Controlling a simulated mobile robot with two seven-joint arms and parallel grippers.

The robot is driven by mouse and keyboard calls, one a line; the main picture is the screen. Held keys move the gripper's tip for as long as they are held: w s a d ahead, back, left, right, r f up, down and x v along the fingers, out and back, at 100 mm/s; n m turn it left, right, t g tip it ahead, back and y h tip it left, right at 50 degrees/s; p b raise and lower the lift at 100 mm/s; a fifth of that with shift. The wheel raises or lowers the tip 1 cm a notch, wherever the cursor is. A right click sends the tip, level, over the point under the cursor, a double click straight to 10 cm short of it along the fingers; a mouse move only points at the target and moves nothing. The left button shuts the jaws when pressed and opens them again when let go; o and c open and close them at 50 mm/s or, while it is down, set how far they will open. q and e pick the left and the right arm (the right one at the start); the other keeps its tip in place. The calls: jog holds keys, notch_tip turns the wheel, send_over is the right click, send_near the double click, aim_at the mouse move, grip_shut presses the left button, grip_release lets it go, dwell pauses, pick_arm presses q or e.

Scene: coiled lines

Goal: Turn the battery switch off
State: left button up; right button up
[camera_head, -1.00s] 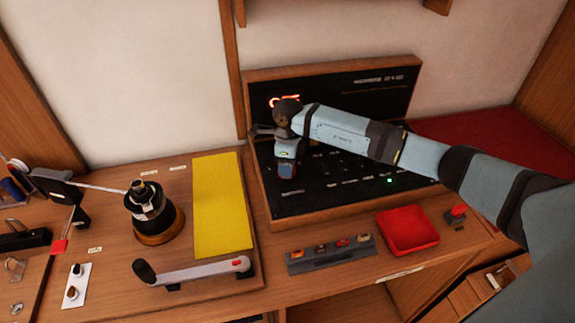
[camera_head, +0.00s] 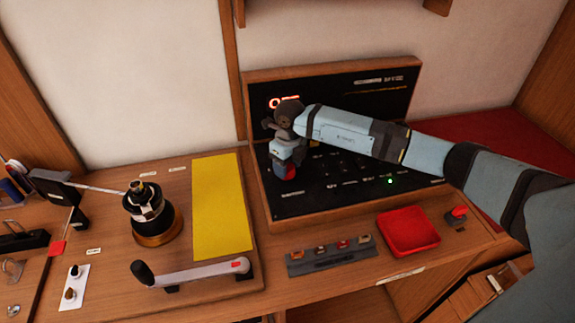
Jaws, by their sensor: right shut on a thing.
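A black switch panel (camera_head: 322,207) in a wooden frame stands tilted at the back of the counter. My right gripper (camera_head: 287,168) is at the left part of this panel, pointing down. It is shut on a small red knob (camera_head: 291,173), mostly hidden by the gripper. I cannot tell for sure that this knob is the battery switch, as its label is hidden or too small to read. Red lit characters (camera_head: 283,102) show on the panel above my gripper, partly covered. My left gripper is not in view.
A red tray (camera_head: 408,231) and a red-topped switch (camera_head: 457,214) lie right of the panel's front. A strip with several small coloured pieces (camera_head: 330,255) is before it. A winch (camera_head: 149,213), yellow mat (camera_head: 221,208) and crank handle (camera_head: 200,273) are left.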

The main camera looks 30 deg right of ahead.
aim_at(290, 165)
dwell(0.3)
jog(key=o, duration=0.9)
jog(key=shift+r, duration=0.1)
jog(key=r, duration=0.4)
jog(key=r+b, duration=0.1)
jog(key=r, duration=0.8)
jog(key=shift+w+d+r, duration=0.15)
jog(key=shift+d+r, duration=0.2)
jog(key=shift+d, duration=0.05)
jog(key=shift+f, duration=0.1)
